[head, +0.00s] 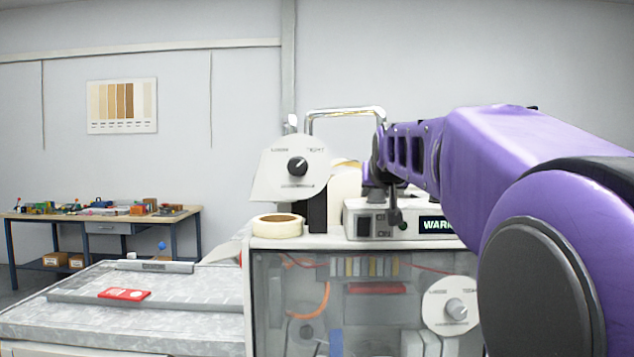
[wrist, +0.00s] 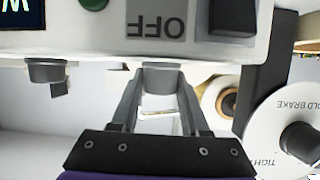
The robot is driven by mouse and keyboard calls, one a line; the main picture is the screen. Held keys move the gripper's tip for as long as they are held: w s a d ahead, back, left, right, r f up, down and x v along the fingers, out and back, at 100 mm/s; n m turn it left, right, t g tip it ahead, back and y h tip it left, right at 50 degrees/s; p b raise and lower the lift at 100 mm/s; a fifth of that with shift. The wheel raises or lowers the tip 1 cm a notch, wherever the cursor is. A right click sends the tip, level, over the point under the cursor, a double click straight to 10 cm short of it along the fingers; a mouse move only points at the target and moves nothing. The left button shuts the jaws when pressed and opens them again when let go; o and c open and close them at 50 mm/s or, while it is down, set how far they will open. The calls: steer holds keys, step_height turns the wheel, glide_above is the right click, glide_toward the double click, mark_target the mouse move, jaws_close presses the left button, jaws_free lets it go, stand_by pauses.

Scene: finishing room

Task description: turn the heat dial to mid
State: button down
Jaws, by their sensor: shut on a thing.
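A pale control box (head: 350,205) carries a rocker switch (head: 364,226) and a lit display (head: 437,225) reading WARM, partly cut off by my arm. My gripper (head: 394,214) reaches down to the front of this box in the head view. In the wrist view, the box is upside down with an OFF label, and my gripper (wrist: 160,80) is shut on a grey knob, the heat dial (wrist: 165,73), at the box's edge. Its pointer and scale are hidden, so its setting cannot be read. A second dark knob (wrist: 47,72) stands apart to the left.
A brake dial on a white plate (head: 298,167) stands left of the box, with a tape roll (head: 277,226) below. Another dial (head: 456,309) is on the cabinet front. A flat bed (head: 130,318) bears a red part (head: 124,294). A workbench (head: 105,215) is far left.

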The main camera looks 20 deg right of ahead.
steer(key=shift+a+f+m+g+h+b, duration=0.15)
steer(key=shift+m+g+h+b, duration=0.15)
steer(key=shift+m+h+b, duration=0.7)
steer(key=shift+h+b, duration=0.1)
steer(key=shift+b, duration=0.05)
steer(key=shift+m+g+h+b, duration=0.6)
steer(key=shift+m+b, duration=0.1)
steer(key=shift+b, duration=0.2)
steer(key=shift+c, duration=2)
jaws_free()
steer(key=shift+r, duration=0.2)
